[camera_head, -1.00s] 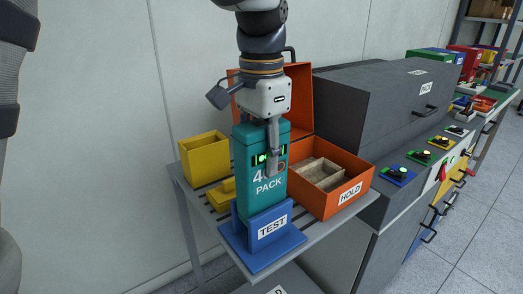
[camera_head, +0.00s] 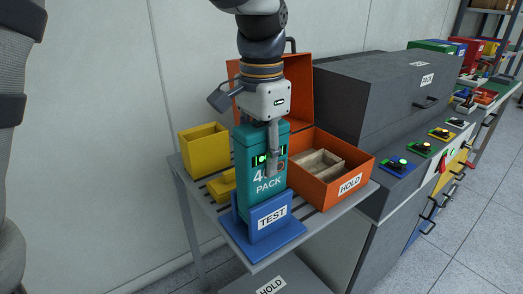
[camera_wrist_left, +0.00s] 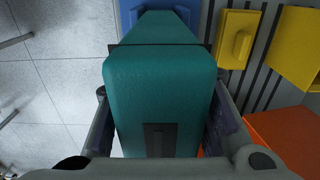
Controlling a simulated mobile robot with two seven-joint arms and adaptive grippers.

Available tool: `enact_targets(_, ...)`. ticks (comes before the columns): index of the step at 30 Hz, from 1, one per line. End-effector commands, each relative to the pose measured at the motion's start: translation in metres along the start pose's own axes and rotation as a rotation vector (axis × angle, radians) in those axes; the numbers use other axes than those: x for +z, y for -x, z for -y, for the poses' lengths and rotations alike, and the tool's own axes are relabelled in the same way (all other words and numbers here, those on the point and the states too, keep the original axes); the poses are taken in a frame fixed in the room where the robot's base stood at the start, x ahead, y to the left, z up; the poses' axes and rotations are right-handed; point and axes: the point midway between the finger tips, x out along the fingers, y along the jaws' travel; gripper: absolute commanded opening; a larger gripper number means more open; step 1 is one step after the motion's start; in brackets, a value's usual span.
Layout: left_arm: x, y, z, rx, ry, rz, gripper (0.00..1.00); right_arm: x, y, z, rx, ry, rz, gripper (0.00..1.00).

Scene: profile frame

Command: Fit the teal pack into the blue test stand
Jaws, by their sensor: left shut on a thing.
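The teal pack (camera_head: 258,205) stands upright in the head view, marked "PACK", with green lights on its front. Its lower end is inside the blue test stand (camera_head: 285,232), behind the front wall labelled "TEST"; the bottom is hidden. My left gripper (camera_head: 272,165) is shut on the upper part of the pack from above. In the left wrist view, the pack (camera_wrist_left: 160,85) fills the space between the fingers, and part of the blue stand (camera_wrist_left: 128,12) shows beyond it. My right gripper is not in view.
The stand is on a grey slatted table (camera_head: 345,200). Behind it are a yellow bin (camera_head: 203,150) and a smaller yellow piece (camera_head: 222,187). An open orange box (camera_head: 325,193) labelled "HOLD" stands close at the right, and a dark grey cabinet (camera_head: 345,95) beyond it.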

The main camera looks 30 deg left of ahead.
Motion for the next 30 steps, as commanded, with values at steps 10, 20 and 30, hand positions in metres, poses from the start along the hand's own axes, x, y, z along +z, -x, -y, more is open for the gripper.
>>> enact_targets(10,0.000,-0.006,0.000,-0.001,0.000,-0.003,0.00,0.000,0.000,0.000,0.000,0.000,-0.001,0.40)
enact_targets(20,0.000,-0.012,0.000,-0.001,0.000,-0.003,0.00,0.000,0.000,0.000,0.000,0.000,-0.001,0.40)
enact_targets(30,0.000,-0.019,0.000,-0.001,0.000,-0.002,0.00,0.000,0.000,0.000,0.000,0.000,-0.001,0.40)
